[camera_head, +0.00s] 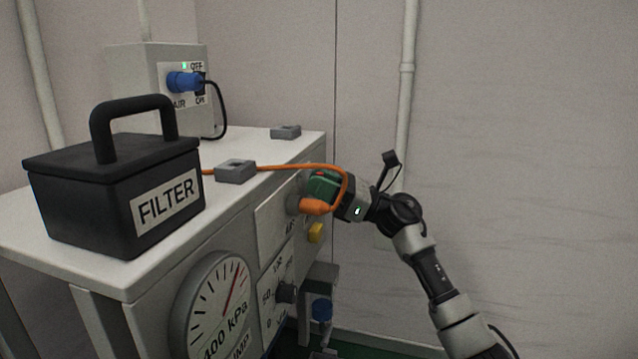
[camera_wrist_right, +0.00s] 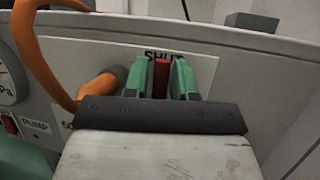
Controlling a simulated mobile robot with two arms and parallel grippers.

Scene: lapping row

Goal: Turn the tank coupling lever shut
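The red tank coupling lever (camera_wrist_right: 161,78) stands upright in the right wrist view, in front of a panel marked SHUT. The green fingers of my right gripper (camera_wrist_right: 160,80) are on either side of it, close against it. In the head view my right gripper (camera_head: 324,184) is at the side of the bench, with a bit of red between its fingers. The orange hose plug (camera_head: 313,206) is just below the fingers; it also shows left of them in the wrist view (camera_wrist_right: 100,88). The lever's base is hidden behind the gripper. My left gripper is out of view.
An orange hose (camera_head: 290,167) arches close by the gripper. A black FILTER box (camera_head: 110,195) and a grey block (camera_head: 236,171) stand on the white bench (camera_head: 265,150). A pressure gauge (camera_head: 212,305) and yellow knob (camera_head: 316,233) are on its side. A pipe runs up the wall.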

